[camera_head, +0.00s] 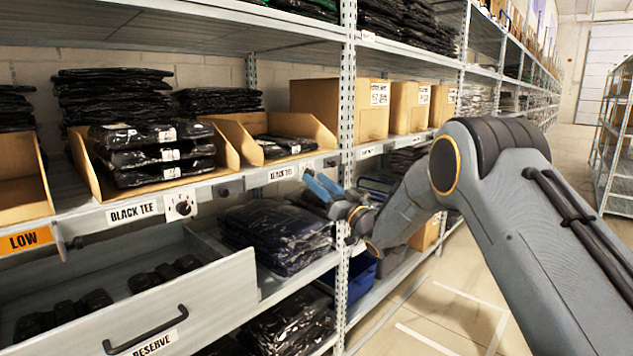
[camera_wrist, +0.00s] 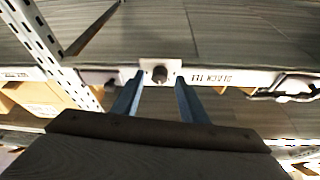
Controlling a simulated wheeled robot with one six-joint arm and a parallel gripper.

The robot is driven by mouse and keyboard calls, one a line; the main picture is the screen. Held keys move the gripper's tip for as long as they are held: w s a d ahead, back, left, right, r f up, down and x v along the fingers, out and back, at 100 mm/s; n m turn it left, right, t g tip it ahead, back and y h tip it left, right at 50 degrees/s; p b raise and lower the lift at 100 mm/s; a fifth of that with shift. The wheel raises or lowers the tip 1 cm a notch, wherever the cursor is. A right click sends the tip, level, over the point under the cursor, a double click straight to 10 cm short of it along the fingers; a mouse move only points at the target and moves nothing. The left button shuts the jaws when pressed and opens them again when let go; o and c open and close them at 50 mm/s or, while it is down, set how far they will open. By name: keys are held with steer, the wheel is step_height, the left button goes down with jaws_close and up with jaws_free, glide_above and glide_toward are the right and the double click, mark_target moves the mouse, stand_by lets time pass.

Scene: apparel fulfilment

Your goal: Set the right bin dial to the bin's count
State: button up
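The right bin (camera_head: 233,142) is an open cardboard bin holding a low pile of black bagged tees (camera_head: 285,146); I cannot tell the exact count. The right dial (camera_head: 304,168) is on the shelf edge beside the BLACK TEE label (camera_head: 283,174). Its round knob (camera_wrist: 159,74) on a white plate shows in the wrist view, but its setting is unreadable. My gripper (camera_head: 322,187), with blue fingers, is at the shelf edge by this dial. In the wrist view my gripper (camera_wrist: 158,84) is open, one finger on each side of the knob, with gaps visible; contact cannot be told.
The left bin (camera_head: 88,165) holds a taller stack of black tees, with its own dial (camera_head: 182,205) below. An open RESERVE drawer (camera_head: 215,290) juts out at lower left. A shelf upright (camera_head: 347,100) stands close to my gripper. The aisle floor (camera_head: 440,310) is clear.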

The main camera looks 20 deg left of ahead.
steer(key=shift+w+a+r, duration=0.2)
steer(key=shift+a, duration=0.3)
jaws_close()
steer(key=shift+w+d+n+g+y+b, duration=0.1)
steer(key=shift+n+g+y+b, duration=0.1)
steer(key=shift+n+g+b, duration=1.3)
steer(key=shift+w+n+g+y+b, duration=0.3)
steer(key=shift+n+b, duration=0.45)
steer(key=shift+n, duration=1.55)
steer(key=shift+s+d+n+g+y+b, duration=0.1)
steer(key=shift+n+g+b, duration=1)
steer(key=shift+n, duration=0.8)
